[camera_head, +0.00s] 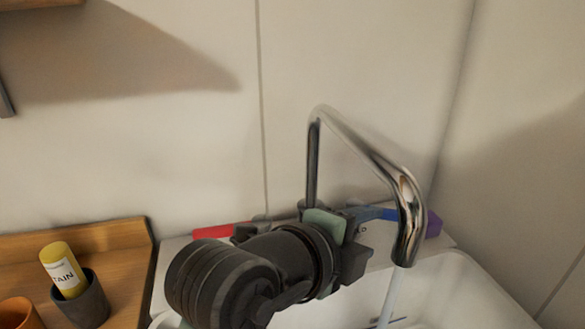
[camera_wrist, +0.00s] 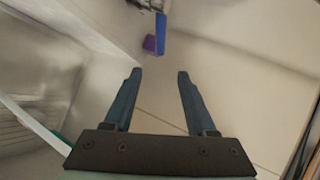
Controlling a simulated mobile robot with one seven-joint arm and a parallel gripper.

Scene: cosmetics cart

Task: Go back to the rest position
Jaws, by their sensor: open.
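My gripper (camera_wrist: 158,78) shows in the wrist view with its two fingers spread apart and nothing between them. In the head view my dark arm reaches over the back edge of the sink, and its end is beside the chrome faucet (camera_head: 410,205). The arm hides part of the ledge and the base of the faucet.
The white sink (camera_head: 455,290) is at the lower right, with a pale stream under the faucet. A red item (camera_head: 222,230) and a purple item (camera_head: 433,224) lie on the ledge. A yellow labelled bottle (camera_head: 62,268) stands in a grey cup (camera_head: 82,305) on a wooden surface at the left.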

